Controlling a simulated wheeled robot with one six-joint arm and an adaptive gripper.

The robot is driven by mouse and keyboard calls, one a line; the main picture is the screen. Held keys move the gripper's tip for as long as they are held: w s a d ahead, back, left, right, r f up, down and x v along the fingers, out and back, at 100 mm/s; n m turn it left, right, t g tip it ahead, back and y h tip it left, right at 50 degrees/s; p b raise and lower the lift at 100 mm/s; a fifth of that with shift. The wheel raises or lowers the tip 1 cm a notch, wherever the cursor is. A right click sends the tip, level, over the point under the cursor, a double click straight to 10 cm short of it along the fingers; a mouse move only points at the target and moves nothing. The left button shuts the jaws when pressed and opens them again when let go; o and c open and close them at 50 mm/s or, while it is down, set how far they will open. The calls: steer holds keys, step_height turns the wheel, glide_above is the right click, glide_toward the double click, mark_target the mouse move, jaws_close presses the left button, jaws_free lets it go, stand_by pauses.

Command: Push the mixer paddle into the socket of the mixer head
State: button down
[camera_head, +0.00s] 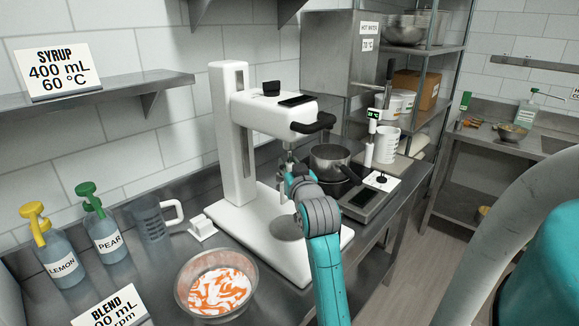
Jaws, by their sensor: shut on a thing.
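The white mixer stands on the steel counter, with its mixer head (272,117) reaching out to the right from a tall column. The socket under the head is too small and shaded to make out. My gripper (290,162) is just below the head, largely hidden by my wrist. It is shut on the mixer paddle, which I can barely make out from my gripper's grey parts. I cannot tell whether the paddle's top touches the socket.
A glass bowl (184,298) of orange-and-white mix stands in front of the mixer base (262,232). Lemon (61,262) and pear (111,240) bottles and a clear jug (152,222) are at left. A saucepan (331,160) is behind my wrist at right. A black handle (313,124) juts from the head.

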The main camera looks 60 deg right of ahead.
mark_target(290, 155)
steer(key=shift+r, duration=0.15)
steer(key=shift+r, duration=1.5)
steer(key=c, duration=0.8)
jaws_free()
steer(key=shift+c, duration=0.2)
steer(key=v, duration=0.7)
steer(key=shift+s+a, duration=0.2)
